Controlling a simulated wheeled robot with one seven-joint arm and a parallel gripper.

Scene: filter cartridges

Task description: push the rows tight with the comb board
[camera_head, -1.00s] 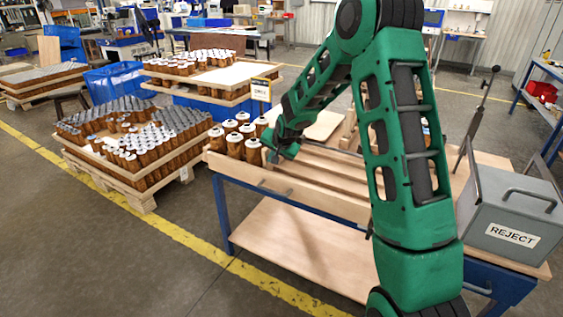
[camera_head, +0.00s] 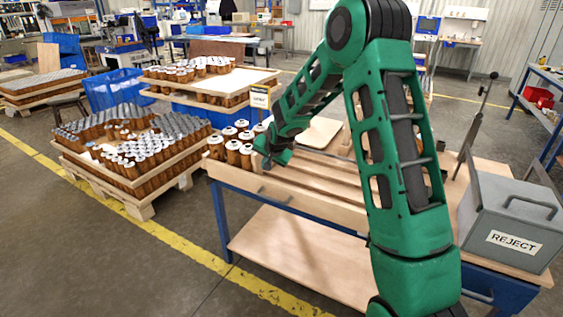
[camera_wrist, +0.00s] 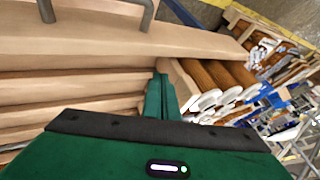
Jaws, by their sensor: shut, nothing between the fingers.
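Several brown filter cartridges (camera_head: 232,158) with white caps stand in rows at the left end of the wooden lanes (camera_head: 325,177) on the bench. They also show in the wrist view (camera_wrist: 225,73), against a pale wooden piece (camera_wrist: 184,86) that may be the comb board; I cannot tell for sure. My gripper (camera_head: 267,160) is low over the lanes, just right of the cartridges. In the wrist view its green fingers (camera_wrist: 160,88) are together and empty, beside that wooden piece. My gripper partly hides the contact.
A grey REJECT box (camera_head: 510,225) stands at the bench's right end, near a thin upright rod (camera_head: 476,115). A front wooden rail (camera_wrist: 110,35) carries a metal handle (camera_wrist: 147,14). A pallet of cartridges (camera_head: 130,190) stands on the floor at the left.

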